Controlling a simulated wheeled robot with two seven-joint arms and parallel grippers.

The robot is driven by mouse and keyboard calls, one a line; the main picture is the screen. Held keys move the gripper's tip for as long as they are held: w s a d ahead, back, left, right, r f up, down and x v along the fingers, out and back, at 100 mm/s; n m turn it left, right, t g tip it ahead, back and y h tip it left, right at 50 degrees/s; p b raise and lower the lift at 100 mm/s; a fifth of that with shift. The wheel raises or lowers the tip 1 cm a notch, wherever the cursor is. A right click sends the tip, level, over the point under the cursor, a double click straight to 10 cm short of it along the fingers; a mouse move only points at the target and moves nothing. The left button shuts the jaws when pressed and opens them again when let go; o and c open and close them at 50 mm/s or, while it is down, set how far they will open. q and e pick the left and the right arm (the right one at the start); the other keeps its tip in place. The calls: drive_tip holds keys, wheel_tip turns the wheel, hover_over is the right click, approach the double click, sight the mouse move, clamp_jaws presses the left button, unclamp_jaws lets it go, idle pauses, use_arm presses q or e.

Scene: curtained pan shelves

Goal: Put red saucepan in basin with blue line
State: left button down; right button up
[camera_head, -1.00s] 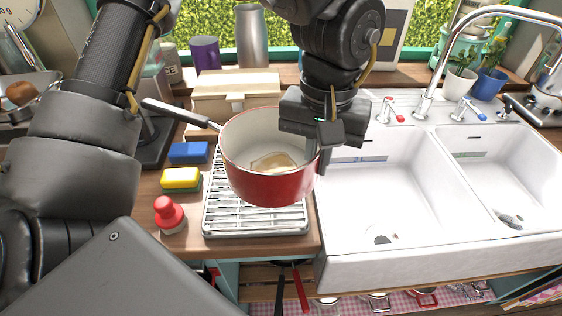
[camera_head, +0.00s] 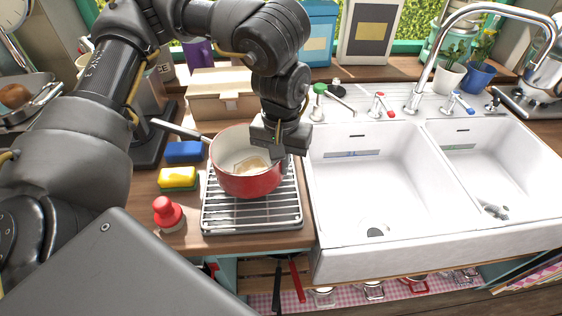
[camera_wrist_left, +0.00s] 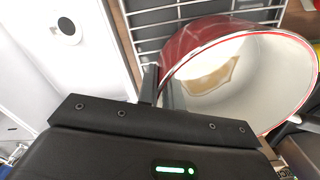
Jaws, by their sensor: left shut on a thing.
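The red saucepan (camera_head: 250,183) has a white inside with a brown patch and a handle pointing left. It is upright over the metal drying rack (camera_head: 222,218); I cannot tell whether it touches the rack. My left gripper (camera_head: 280,152) is shut on its right rim. In the left wrist view the saucepan (camera_wrist_left: 196,40) has its rim between the fingers (camera_wrist_left: 160,92). The left basin (camera_head: 400,205) and right basin (camera_head: 490,175) are empty apart from drain parts. Each has a thin strip on its back wall; the left strip looks bluish, the right greyer. My right gripper is out of view.
A tall faucet (camera_head: 421,75) and red and blue taps stand behind the basins.

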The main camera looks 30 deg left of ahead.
use_arm(q)
drive_tip(key=shift+w+f, duration=0.1)
drive_tip(key=shift+f, duration=0.4)
drive_tip(key=shift+f, duration=0.15)
drive_tip(key=c, duration=1.6)
unclamp_jaws()
drive_tip(key=shift+o, duration=0.2)
